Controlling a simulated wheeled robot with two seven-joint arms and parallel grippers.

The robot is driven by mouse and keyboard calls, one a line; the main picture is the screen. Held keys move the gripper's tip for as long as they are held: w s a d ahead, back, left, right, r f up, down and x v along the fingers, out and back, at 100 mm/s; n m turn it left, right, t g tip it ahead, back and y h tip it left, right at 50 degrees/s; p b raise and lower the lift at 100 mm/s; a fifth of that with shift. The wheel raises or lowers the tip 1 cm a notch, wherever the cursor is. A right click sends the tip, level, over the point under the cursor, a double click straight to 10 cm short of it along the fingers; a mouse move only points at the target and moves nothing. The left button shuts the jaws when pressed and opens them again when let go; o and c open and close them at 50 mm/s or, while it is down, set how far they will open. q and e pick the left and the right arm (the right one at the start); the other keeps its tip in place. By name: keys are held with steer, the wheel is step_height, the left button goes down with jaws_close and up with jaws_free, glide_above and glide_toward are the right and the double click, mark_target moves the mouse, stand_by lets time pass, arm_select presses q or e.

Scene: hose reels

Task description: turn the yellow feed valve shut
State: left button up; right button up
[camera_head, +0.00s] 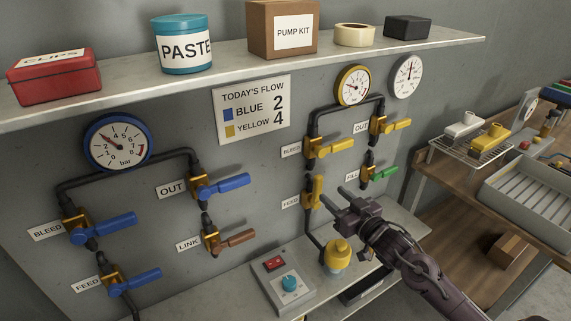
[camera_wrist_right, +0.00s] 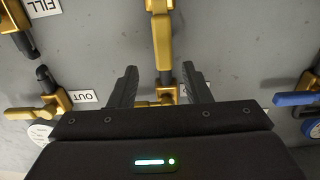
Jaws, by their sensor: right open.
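The yellow feed valve (camera_head: 314,191), beside its FEED label (camera_head: 290,201), is on the lower part of the yellow circuit's left pipe. Its handle stands upright, in line with the pipe. In the right wrist view, the feed valve (camera_wrist_right: 162,38) is at the top centre, beyond the fingertips. My right gripper (camera_head: 335,195) is open and empty, just right of the feed valve and apart from it. In the right wrist view its two fingers (camera_wrist_right: 160,75) are spread. My left gripper is not in view.
The yellow bleed valve (camera_head: 330,148) is above the feed valve; the green-handled fill valve (camera_head: 379,173) is to its right. A shelf (camera_head: 230,65) overhangs the panel.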

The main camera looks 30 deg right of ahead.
mark_target(321, 180)
steer(key=shift+w+a+r, duration=0.25)
steer(key=shift+w+r, duration=0.05)
steer(key=shift+r, duration=0.3)
steer(key=shift+w+r, duration=0.3)
steer(key=shift+w, duration=0.1)
steer(key=w, duration=0.2)
steer(key=w+p, duration=0.1)
steer(key=w, duration=0.1)
steer(key=shift+w+a+f, duration=0.15)
steer(key=shift+w, duration=0.2)
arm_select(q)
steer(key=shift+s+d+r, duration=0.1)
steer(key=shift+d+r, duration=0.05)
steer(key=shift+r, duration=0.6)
arm_select(e)
steer(key=shift+w+a+f, duration=0.1)
steer(key=shift+w, duration=0.6)
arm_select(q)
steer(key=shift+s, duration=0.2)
arm_select(e)
jaws_close()
